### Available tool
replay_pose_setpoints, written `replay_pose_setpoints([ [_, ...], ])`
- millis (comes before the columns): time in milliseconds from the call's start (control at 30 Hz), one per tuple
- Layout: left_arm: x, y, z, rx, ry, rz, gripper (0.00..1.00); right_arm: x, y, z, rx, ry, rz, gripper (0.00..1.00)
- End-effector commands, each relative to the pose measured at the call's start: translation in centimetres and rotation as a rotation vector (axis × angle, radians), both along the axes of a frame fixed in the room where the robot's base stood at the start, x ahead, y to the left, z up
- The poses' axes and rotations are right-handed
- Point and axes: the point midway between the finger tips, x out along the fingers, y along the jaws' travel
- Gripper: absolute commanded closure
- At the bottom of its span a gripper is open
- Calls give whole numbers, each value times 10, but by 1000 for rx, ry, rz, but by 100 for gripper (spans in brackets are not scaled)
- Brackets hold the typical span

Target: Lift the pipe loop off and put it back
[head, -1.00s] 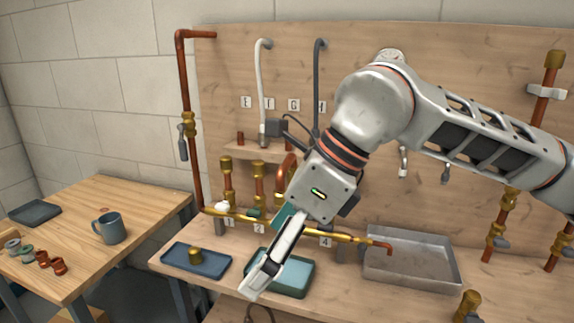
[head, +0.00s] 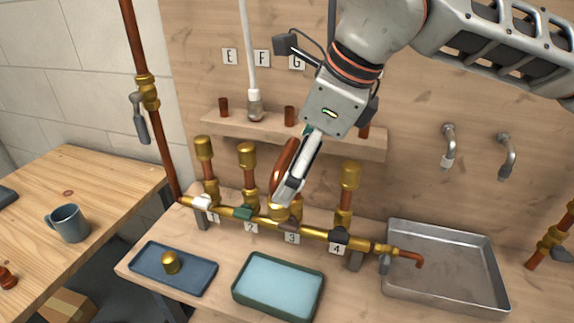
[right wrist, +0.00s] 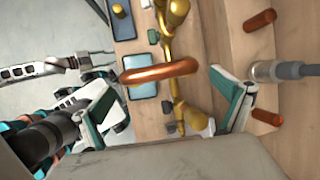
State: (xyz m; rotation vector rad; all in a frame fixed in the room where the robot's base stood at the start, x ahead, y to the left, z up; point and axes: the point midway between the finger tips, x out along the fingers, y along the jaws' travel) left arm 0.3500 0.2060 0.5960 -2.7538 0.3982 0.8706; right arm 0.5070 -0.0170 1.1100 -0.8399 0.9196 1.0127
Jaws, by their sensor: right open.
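The copper pipe loop (head: 284,165) stands upright at the brass manifold pipe (head: 265,219), near label 3. Its lower ends are partly hidden behind my right gripper. My right gripper (head: 289,190) is above the manifold, right at the loop in the head view. In the right wrist view, the loop (right wrist: 160,72) lies across the space between the two open fingers (right wrist: 165,100) and looks clear of both.
Brass-capped risers (head: 248,165) stand on either side of the loop. A wooden shelf (head: 225,125) with copper stubs is behind. In front are a blue tray (head: 205,280) with a brass cap and a green tray (head: 240,290). A metal basin (head: 450,295) stands right.

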Motion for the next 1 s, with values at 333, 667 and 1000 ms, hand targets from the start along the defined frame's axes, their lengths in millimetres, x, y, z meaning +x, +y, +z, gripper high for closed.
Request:
replay_pose_setpoints([
  [333,4,2,0,5,-7,2,68,8,13,-38,0,4,0,0],
  [667,12,5,4,8,-22,4,68,12,17,-48,2,0,-1,0],
  [1000,11,4,4,7,-20,4,68,12,17,-48,2,0,-1,38],
])
